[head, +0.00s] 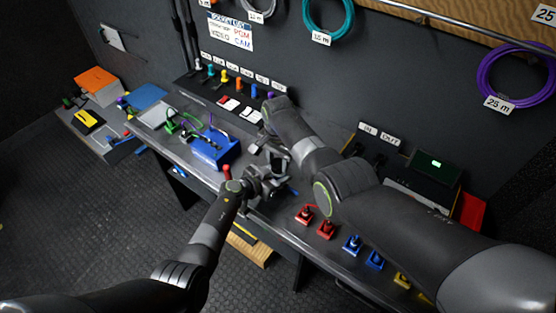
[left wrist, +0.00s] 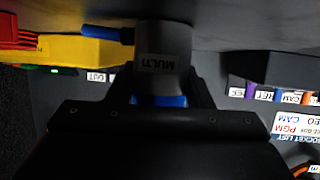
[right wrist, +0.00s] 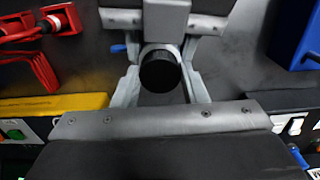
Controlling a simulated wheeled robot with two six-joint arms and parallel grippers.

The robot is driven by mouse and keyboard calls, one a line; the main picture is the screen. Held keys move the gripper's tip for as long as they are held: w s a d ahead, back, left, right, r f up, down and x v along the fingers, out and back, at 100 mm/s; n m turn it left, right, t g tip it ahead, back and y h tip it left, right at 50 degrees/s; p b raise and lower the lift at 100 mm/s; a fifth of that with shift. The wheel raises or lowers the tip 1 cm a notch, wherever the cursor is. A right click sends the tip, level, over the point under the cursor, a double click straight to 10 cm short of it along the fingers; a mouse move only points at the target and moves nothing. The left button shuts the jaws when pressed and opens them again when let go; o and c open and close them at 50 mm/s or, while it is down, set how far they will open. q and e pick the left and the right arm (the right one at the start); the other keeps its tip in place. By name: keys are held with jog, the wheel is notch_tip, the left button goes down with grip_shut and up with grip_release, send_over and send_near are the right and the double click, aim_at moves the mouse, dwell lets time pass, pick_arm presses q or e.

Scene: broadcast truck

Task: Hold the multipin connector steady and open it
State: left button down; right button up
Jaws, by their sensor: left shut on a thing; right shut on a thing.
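The multipin connector (left wrist: 157,62) is a grey cylinder with a MULTI label and a blue part between my left gripper's fingers. In the left wrist view my left gripper (left wrist: 160,88) is shut on it. In the right wrist view my right gripper (right wrist: 161,88) is shut around a round black end (right wrist: 160,72) of the connector. A blue lever (left wrist: 107,35) sticks out beside the connector. In the head view both grippers meet over the bench, my left gripper (head: 262,178) in front; the grippers mostly hide the connector there.
A blue box (head: 213,148) stands on the bench (head: 190,160) to the left of the grippers. Red, blue and yellow connectors (head: 326,229) line the bench front on the right. Labelled coloured plugs (head: 225,76) stand by the wall. A purple cable coil (head: 515,75) hangs there.

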jog(key=n, duration=0.6)
jog(key=shift+n, duration=0.4)
jog(key=o, duration=1.1)
jog(key=shift+r, duration=2.3)
jog(key=shift+c, duration=0.2)
jog(key=r+m, duration=0.1)
jog(key=m, duration=0.2)
jog(key=shift+r, duration=0.4)
jog(key=m, duration=0.1)
jog(key=r+m, duration=0.1)
jog(key=m, duration=0.1)
jog(key=shift+r+m, duration=0.25)
jog(key=shift+m, duration=0.05)
jog(key=shift+f, duration=3.9)
